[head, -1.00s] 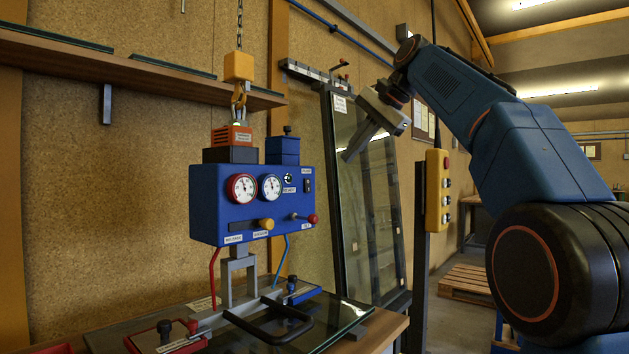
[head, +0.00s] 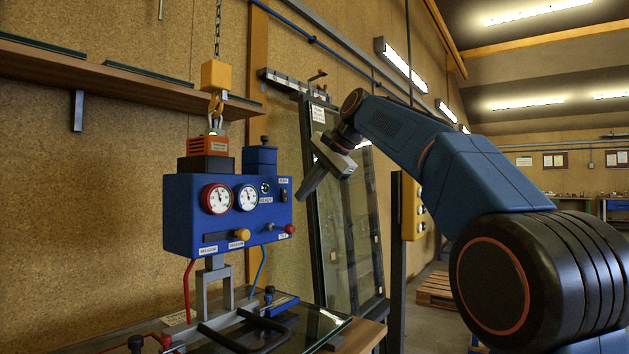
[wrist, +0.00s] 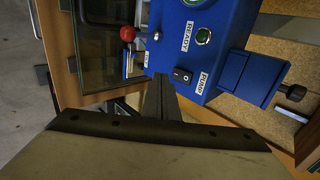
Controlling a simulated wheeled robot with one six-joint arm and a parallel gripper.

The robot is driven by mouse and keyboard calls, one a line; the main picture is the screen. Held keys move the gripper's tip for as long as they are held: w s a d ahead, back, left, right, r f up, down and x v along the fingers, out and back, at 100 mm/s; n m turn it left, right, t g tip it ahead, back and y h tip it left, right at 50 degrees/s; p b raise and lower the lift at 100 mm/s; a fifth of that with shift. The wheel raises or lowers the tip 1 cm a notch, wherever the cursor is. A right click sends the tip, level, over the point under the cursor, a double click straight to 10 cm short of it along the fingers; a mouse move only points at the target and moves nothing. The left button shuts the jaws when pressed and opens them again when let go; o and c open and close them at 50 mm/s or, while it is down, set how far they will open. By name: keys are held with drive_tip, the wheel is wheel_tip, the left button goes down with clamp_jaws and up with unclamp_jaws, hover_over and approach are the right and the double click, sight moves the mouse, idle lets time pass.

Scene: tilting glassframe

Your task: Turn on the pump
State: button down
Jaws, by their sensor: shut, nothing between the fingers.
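The blue control box (head: 190,225) hangs upright from a yellow hook. Its black rocker switch (head: 284,195) is at the right of its front; the wrist view shows the switch (wrist: 182,75) beside a white PUMP label (wrist: 204,82). A green round lamp (wrist: 203,36) sits by the READY label (wrist: 185,45). My gripper (head: 300,198) is shut and empty, its fingers pointing down-left towards the right end of the box. In the wrist view the fingertips (wrist: 160,78) appear just left of the switch; I cannot tell whether they touch it.
A red-knobbed lever (wrist: 128,34) sticks out near the fingers. Two gauges (head: 216,199) and a yellow knob (head: 242,234) are on the box front. Glass panels (head: 340,210) lean behind my gripper. A yellow button box (head: 412,210) stands on a post to the right.

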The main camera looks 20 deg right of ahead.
sight(286, 197)
drive_tip(key=w+a, duration=0.2)
drive_tip(key=w, duration=0.1)
drive_tip(key=shift+f, duration=0.15)
drive_tip(key=shift+w+a+f, duration=0.1)
idle(0.4)
drive_tip(key=shift+r, duration=0.9)
